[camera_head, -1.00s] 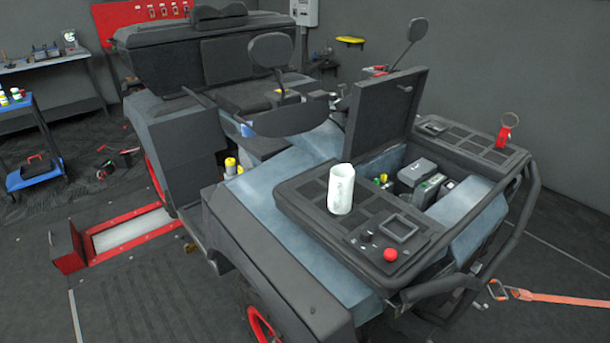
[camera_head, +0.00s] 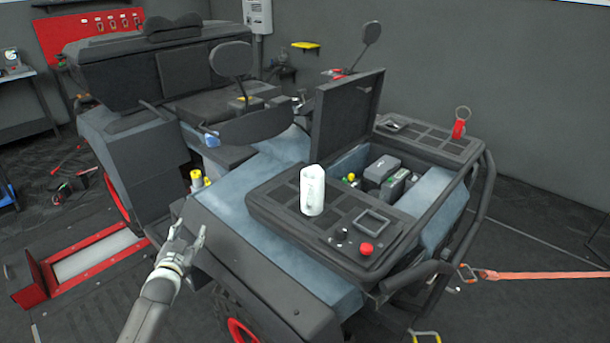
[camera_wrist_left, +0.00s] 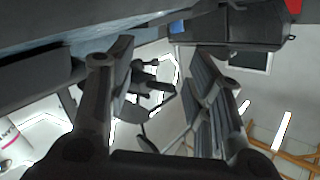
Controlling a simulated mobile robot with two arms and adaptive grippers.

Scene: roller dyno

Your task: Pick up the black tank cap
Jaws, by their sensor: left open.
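A small black cap (camera_head: 341,236) stands on the dark front rack of the vehicle, between a white cup-like cylinder (camera_head: 312,190) and a red cap (camera_head: 366,249). I take this as the black tank cap; it looks upright. My left gripper (camera_head: 188,237) is open and empty, beside the vehicle's near flank, well left of the cap. Its spread fingers also show in the left wrist view (camera_wrist_left: 168,62), with nothing between them. I cannot make out the cap in that view. My right gripper is not in view.
The vehicle's front rack (camera_head: 270,204) has a raised lid (camera_head: 345,115) behind the cylinder and an open bay with a battery-like box (camera_head: 382,171). An orange strap (camera_head: 545,275) runs off right. Air above the cap is clear.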

